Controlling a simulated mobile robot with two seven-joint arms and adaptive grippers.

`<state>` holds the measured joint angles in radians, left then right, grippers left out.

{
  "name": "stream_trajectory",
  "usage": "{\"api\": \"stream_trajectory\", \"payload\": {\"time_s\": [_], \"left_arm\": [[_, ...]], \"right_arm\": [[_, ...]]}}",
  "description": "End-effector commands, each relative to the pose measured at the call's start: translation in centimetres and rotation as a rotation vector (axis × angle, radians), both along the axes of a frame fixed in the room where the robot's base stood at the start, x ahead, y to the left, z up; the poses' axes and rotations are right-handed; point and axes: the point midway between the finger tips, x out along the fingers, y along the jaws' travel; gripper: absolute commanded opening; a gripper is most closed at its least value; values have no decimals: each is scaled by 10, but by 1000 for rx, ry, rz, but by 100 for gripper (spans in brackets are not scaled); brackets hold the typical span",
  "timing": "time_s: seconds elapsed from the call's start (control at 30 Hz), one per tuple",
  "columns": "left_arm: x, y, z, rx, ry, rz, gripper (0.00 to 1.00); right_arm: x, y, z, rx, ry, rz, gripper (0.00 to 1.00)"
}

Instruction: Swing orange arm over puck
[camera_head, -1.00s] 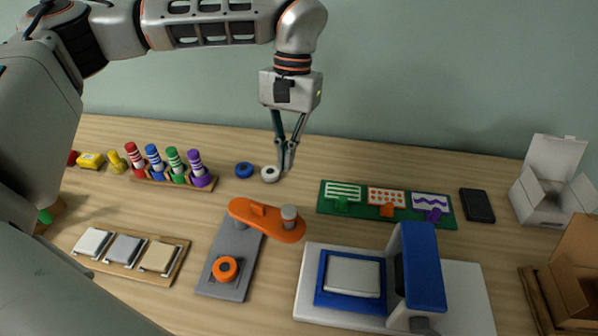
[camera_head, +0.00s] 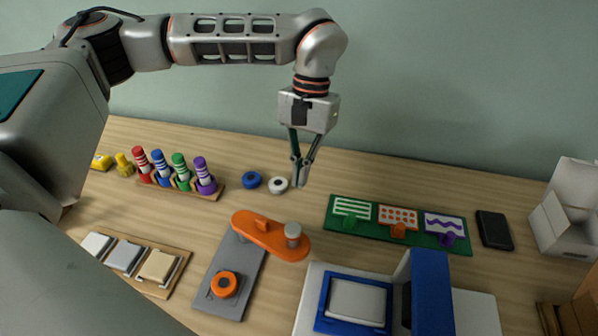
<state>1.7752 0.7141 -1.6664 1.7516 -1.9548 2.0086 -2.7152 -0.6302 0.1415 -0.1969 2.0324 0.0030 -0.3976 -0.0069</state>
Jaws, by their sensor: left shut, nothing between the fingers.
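The orange arm (camera_head: 270,235) lies across the far end of a grey base plate (camera_head: 240,262) and sticks out to the right. A grey knob (camera_head: 293,231) stands on its right end. The orange puck (camera_head: 224,285) sits on the near end of the plate, apart from the arm and uncovered. My left gripper (camera_head: 299,184) points down above the table, beyond the arm and a little right of it. Its fingers are together and empty. My right gripper does not show.
A blue ring (camera_head: 251,180) and a white ring (camera_head: 278,185) lie left of my left gripper. A rack of coloured markers (camera_head: 215,191) stands further left. A green board (camera_head: 380,233) lies to the right. A blue and white press (camera_head: 430,290) stands right of the plate.

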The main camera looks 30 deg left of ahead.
Motion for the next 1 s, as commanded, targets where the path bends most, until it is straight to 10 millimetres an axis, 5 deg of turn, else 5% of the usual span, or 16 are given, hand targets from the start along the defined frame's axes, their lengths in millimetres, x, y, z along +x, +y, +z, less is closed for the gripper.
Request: {"api": "stream_trajectory", "payload": {"time_s": [0.33, 0.6, 1.0], "left_arm": [[-18, -1, -70, -1, 7, -1, 0], [-50, -3, -64, -1, 0, 0, 0], [-56, -3, -65, 0, 1, 1, 0]], "right_arm": [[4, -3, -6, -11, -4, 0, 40], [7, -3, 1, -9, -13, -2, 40], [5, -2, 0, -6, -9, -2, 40]]}}
